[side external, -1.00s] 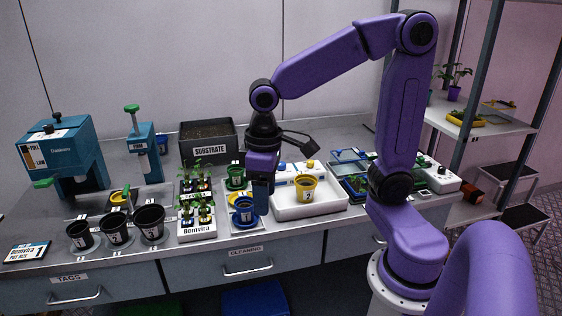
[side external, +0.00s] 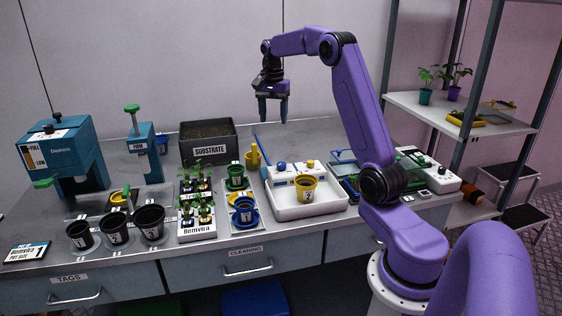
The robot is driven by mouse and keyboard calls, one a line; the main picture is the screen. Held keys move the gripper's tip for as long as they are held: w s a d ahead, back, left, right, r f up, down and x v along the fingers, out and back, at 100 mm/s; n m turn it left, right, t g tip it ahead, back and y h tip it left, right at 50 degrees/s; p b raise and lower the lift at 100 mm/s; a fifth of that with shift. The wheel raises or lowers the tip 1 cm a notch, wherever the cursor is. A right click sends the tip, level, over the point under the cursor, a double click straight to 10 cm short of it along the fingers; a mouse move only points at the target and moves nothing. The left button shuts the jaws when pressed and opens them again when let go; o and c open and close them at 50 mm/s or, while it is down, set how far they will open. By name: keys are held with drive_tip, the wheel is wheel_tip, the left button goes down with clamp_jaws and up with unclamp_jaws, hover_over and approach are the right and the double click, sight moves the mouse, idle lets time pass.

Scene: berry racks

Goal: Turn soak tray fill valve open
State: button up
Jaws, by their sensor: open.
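The white soak tray (side external: 268,201) stands on the bench right of centre with a yellow pot (side external: 306,187) in it. On its raised back ledge are a blue knob (side external: 282,167) and a yellow knob (side external: 311,165). I cannot tell which is the fill valve or how either is turned. My gripper (side external: 272,121) is open and empty. It points down in the air above the back of the bench, well above the knobs and apart from them.
A yellow holder (side external: 253,158) with a blue-handled tool stands just left of the tray. A substrate bin (side external: 207,145) stands at the back left. Left of the tray are blue, green and black pots and seedlings. A clear blue-rimmed box (side external: 343,156) sits to its right.

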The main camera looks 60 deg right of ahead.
drive_tip(key=d+m, duration=0.1)
drive_tip(key=d, duration=0.2)
approach(281, 164)
wheel_tip(281, 164, down, 9)
drive_tip(key=shift+d+r, duration=0.1)
drive_tip(key=shift+r, duration=0.05)
idle(0.3)
drive_tip(key=c, duration=1)
